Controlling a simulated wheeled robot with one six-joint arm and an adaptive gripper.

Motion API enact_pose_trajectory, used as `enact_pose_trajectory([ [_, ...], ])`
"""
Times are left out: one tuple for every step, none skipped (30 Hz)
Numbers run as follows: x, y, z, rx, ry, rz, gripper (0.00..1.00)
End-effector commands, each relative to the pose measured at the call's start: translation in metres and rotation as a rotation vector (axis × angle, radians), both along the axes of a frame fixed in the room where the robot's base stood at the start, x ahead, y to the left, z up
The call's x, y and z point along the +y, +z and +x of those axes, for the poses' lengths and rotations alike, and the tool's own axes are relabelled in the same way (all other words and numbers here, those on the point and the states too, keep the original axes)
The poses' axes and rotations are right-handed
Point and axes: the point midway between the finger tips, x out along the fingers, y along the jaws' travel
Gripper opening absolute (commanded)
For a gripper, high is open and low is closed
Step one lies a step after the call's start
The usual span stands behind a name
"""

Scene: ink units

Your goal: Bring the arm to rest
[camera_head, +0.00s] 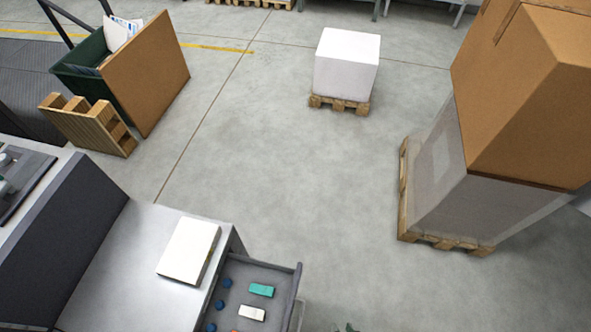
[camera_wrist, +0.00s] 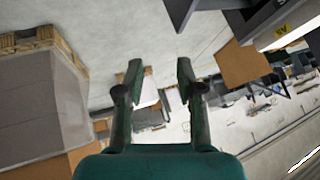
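My gripper (camera_wrist: 160,78) shows in the wrist view with its two green-grey fingers apart. It is open, and nothing is held between the fingertips. Past the fingers lie the floor and, further off, a white block (camera_wrist: 150,97). In the head view the arm is almost wholly out of the picture; only a small dark bit shows at the bottom edge, too little to tell what it is.
An open drawer (camera_head: 291,290) holds a green block (camera_head: 262,290), a white block (camera_head: 252,313) and several blue pieces. A white box (camera_head: 188,249) lies on the bench (camera_head: 125,262). A wrapped pallet load (camera_head: 462,195) stands right. The middle floor is clear.

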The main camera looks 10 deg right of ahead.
Motion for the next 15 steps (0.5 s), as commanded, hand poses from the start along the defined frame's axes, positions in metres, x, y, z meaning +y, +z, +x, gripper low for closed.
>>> enact_pose_trajectory([
  [-0.008,0.019,-0.009,-0.054,-0.002,-0.018,0.37],
  [-0.011,0.031,-0.012,-0.090,-0.001,-0.030,0.37],
  [-0.016,0.048,-0.016,-0.139,0.001,-0.047,0.37],
  [-0.019,0.060,-0.019,-0.175,0.003,-0.061,0.37],
  [-0.022,0.074,-0.022,-0.213,0.003,-0.075,0.37],
  [-0.026,0.092,-0.026,-0.260,0.004,-0.096,0.37],
  [-0.028,0.106,-0.028,-0.297,0.005,-0.113,0.37],
  [-0.031,0.120,-0.031,-0.332,0.005,-0.130,0.37],
  [-0.034,0.139,-0.035,-0.377,0.004,-0.154,0.37],
  [-0.036,0.154,-0.037,-0.412,0.005,-0.172,0.37],
  [-0.038,0.167,-0.039,-0.442,0.005,-0.189,0.37],
  [-0.040,0.184,-0.042,-0.481,0.002,-0.212,0.37],
  [-0.041,0.196,-0.044,-0.508,0.003,-0.228,0.37],
  [-0.043,0.207,-0.045,-0.531,0.002,-0.243,0.37],
  [-0.044,0.221,-0.047,-0.561,0.001,-0.262,0.37],
])
